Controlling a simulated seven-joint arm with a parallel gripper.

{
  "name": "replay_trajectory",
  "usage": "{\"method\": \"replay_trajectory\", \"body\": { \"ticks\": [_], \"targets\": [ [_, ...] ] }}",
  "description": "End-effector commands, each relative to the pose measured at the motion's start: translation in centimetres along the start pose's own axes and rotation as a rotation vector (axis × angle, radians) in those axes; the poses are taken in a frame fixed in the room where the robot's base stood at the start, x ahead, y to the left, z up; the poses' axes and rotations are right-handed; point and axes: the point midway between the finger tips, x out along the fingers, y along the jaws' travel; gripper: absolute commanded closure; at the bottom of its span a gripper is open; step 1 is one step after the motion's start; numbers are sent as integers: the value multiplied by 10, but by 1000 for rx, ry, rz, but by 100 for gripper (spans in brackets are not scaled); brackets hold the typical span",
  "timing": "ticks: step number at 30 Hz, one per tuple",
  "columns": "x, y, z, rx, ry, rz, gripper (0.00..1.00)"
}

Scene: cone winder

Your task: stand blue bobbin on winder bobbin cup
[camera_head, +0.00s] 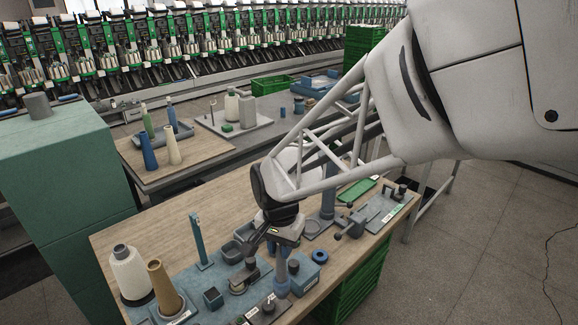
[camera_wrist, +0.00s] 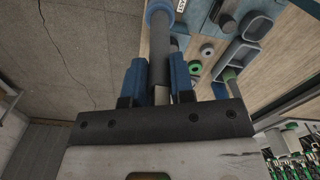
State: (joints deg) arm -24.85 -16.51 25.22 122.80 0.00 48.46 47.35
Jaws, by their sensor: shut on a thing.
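My gripper (camera_head: 284,240) is shut and points down over the near part of the wooden bench. It holds the blue bobbin (camera_head: 282,272), which hangs roughly upright below the jaws. In the wrist view the two blue fingers of my gripper (camera_wrist: 158,80) close on the bobbin's dark grey shaft (camera_wrist: 160,50), with a blue end (camera_wrist: 157,10) pointing away from the jaws. The bobbin's lower end is close to the blue winder board (camera_head: 228,277); whether it touches anything is unclear. I cannot tell which fitting is the winder bobbin cup; it may be hidden by the bobbin.
A blue box (camera_head: 306,276) stands just right of the bobbin. A green tray (camera_head: 357,190) lies farther right. Bare wood shows at the bench's back left.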

Motion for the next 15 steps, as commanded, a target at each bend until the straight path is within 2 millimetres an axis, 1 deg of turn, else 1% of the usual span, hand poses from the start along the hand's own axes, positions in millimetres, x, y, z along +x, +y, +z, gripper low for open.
{"method": "replay_trajectory", "body": {
  "ticks": [15],
  "targets": [
    [-29,0,0,0,0,0,98]
  ]
}}
